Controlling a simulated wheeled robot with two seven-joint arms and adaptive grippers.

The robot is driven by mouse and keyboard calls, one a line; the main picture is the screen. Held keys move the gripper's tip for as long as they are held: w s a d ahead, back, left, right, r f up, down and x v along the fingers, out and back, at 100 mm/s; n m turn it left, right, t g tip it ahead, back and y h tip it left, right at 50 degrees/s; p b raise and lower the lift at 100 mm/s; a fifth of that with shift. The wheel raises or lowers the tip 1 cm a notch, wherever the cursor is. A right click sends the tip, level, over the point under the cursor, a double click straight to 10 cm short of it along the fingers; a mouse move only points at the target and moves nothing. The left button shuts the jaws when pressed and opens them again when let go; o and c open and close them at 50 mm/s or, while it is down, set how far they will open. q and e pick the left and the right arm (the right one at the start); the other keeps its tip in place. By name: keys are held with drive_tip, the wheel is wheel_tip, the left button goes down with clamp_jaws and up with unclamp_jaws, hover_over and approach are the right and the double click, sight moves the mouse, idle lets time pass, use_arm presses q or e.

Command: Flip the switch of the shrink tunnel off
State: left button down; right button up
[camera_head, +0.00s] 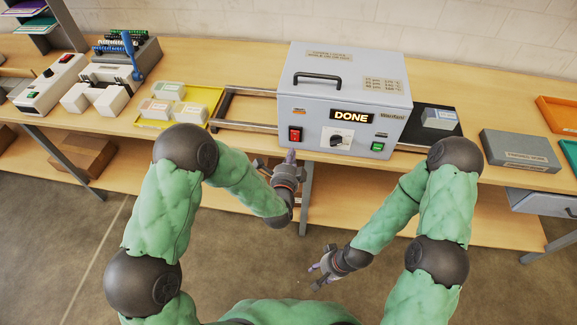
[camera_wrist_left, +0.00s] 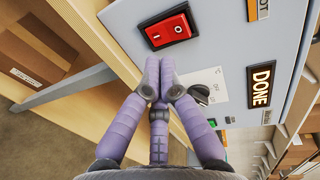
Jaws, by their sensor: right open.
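The shrink tunnel (camera_head: 342,83) is a pale grey box on the bench with a lit DONE display (camera_head: 351,117). Its red rocker switch (camera_head: 296,134) is at the left of the front panel. In the left wrist view the red switch (camera_wrist_left: 168,27) shows a I and a O mark in a black frame; which side is pressed in is unclear. My left gripper (camera_head: 290,157) is just in front of and below the switch. In the wrist view its purple fingers (camera_wrist_left: 158,78) are together at the tips, empty, with a visible gap from the switch. My right gripper (camera_head: 318,272) is open and empty, low over the floor.
A dial (camera_head: 337,139) and a green switch (camera_head: 377,147) sit right of the red switch. A metal-railed conveyor (camera_head: 245,126) and a yellow tray (camera_head: 152,123) lie left. A grey box (camera_head: 520,151) stands right. The bench edge is below the panel.

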sight(294, 136)
use_arm(q)
drive_tip(key=shift+r+x, duration=0.2)
drive_tip(key=shift+x, duration=0.6)
drive_tip(key=shift+r+x, duration=0.2)
drive_tip(key=shift+x, duration=0.65)
drive_tip(key=shift+r+x, duration=0.2)
drive_tip(key=shift+x, duration=0.6)
use_arm(e)
drive_tip(key=shift+f, duration=0.25)
use_arm(q)
drive_tip(key=shift+w, duration=0.1)
use_arm(e)
drive_tip(key=shift+r, duration=0.1)
use_arm(q)
drive_tip(key=shift+w+r+g+p, duration=0.4)
drive_tip(key=shift+r+g+p, duration=0.15)
drive_tip(key=shift+p, duration=0.65)
drive_tip(key=shift+f, duration=0.35)
use_arm(e)
wheel_tip(294, 136, up, 2)
drive_tip(key=shift+r, duration=0.15)
drive_tip(key=shift+s, duration=0.15)
